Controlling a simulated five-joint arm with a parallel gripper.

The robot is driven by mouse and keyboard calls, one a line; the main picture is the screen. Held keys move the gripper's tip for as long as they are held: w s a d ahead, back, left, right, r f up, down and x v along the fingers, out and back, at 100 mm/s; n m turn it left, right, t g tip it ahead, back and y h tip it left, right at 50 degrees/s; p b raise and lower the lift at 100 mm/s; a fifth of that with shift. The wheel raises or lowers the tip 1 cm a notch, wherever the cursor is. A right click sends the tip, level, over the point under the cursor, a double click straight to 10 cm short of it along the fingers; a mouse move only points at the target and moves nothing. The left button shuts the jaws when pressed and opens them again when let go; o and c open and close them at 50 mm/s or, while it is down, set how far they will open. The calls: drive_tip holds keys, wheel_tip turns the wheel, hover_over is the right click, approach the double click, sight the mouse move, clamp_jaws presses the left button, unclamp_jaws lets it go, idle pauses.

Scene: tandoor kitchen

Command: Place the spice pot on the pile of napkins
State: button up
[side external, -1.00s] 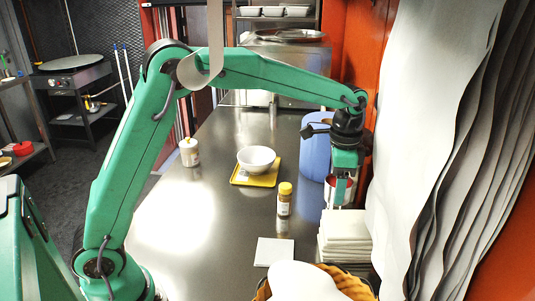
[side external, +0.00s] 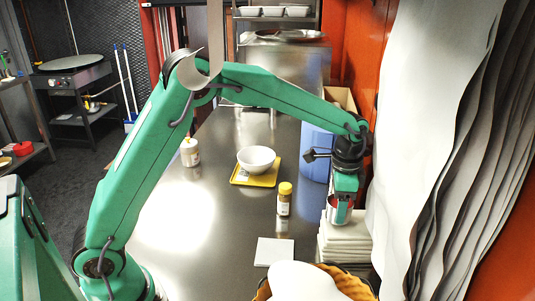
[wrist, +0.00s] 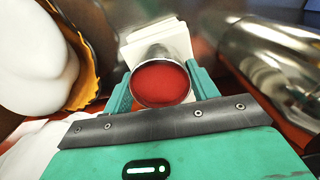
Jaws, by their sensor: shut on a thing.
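The spice pot (side external: 333,215) is a small metal pot with red contents. My gripper (side external: 341,206) is shut on it and holds it upright at the pile of napkins (side external: 343,245). In the side view the pot's bottom is at the level of the pile's top; I cannot tell if they touch. In the wrist view the pot's round red top (wrist: 160,83) sits between the two green fingers of my gripper (wrist: 161,88). White napkins (wrist: 160,38) show just beyond the pot there.
A basket with white contents (side external: 300,283) stands in front of the pile. A yellow-lidded jar (side external: 284,201), a flat white square (side external: 274,252) and a white bowl (side external: 256,158) on a yellow tray (side external: 240,181) lie to the left. Pale hanging sheets (side external: 430,130) are close on the right.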

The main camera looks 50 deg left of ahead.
drive_tip(key=shift+w+d+f, duration=0.1)
drive_tip(key=shift+w+f, duration=0.05)
drive_tip(key=shift+f, duration=0.4)
drive_tip(key=shift+f, duration=0.2)
drive_tip(key=o, duration=1)
drive_tip(key=shift+r, duration=0.1)
wheel_tip(320, 180, up, 12)
drive_tip(key=shift+r, duration=0.15)
idle(0.3)
